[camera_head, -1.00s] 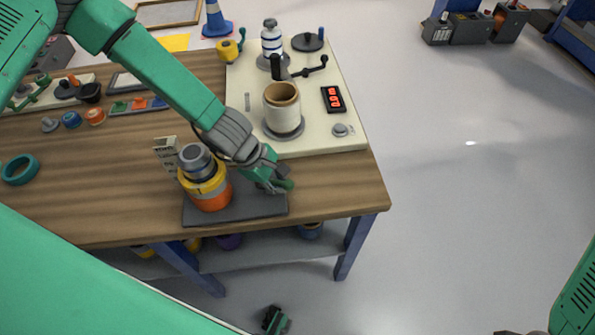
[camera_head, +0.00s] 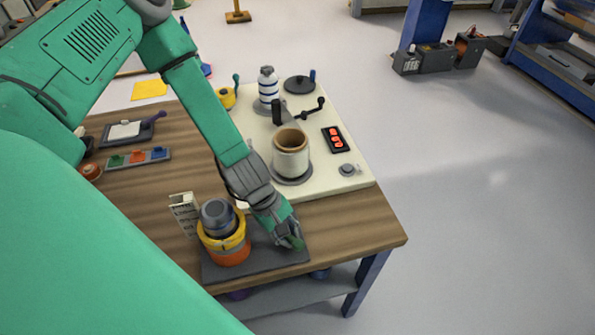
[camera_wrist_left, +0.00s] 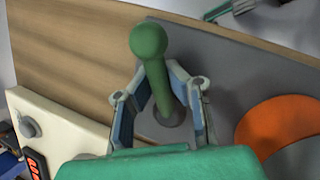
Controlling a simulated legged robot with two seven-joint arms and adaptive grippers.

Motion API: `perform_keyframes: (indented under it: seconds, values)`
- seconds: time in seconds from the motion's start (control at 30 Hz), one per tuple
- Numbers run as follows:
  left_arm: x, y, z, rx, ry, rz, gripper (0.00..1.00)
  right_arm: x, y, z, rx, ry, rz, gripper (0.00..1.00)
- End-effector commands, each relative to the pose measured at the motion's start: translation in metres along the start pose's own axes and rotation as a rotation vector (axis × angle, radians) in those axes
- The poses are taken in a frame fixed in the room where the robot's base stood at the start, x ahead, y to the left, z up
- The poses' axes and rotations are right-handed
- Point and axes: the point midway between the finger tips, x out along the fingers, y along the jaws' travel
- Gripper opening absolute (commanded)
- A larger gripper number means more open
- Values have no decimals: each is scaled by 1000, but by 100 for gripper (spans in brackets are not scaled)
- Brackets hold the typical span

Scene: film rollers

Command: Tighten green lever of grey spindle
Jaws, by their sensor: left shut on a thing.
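The green lever (camera_wrist_left: 155,75) has a round ball knob and rises from a small dark round base on a grey plate (camera_wrist_left: 222,65). In the wrist view my left gripper (camera_wrist_left: 162,100) is shut on the lever, with one finger on each side of it. In the head view the left gripper (camera_head: 288,236) is low over the right part of the grey plate (camera_head: 262,257) and mostly hides the lever. Beside it on the plate stands an orange and yellow roll (camera_head: 224,245) with a grey spindle top (camera_head: 218,216). My right gripper is out of view.
A cream machine board (camera_head: 330,172) holds a tan roll (camera_head: 290,155), a black crank (camera_head: 302,114) and a red display (camera_head: 333,139). A small printed card (camera_head: 184,213) stands behind the orange roll. The wooden table (camera_head: 375,229) is clear at its right front corner.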

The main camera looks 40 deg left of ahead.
Motion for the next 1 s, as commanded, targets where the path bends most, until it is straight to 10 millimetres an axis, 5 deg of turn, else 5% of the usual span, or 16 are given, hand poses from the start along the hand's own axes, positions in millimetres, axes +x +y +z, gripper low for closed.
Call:
perform_keyframes:
  seconds: [0.43,0.5,0.53,1.0]
  values:
    - [-1,0,10,14,-17,-1,0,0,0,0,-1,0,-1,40]
    - [-1,0,10,14,-17,-2,32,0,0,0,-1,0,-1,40]
    - [-1,0,10,13,-16,-2,36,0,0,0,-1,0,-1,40]
    - [-12,0,5,12,-15,-1,36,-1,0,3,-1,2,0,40]
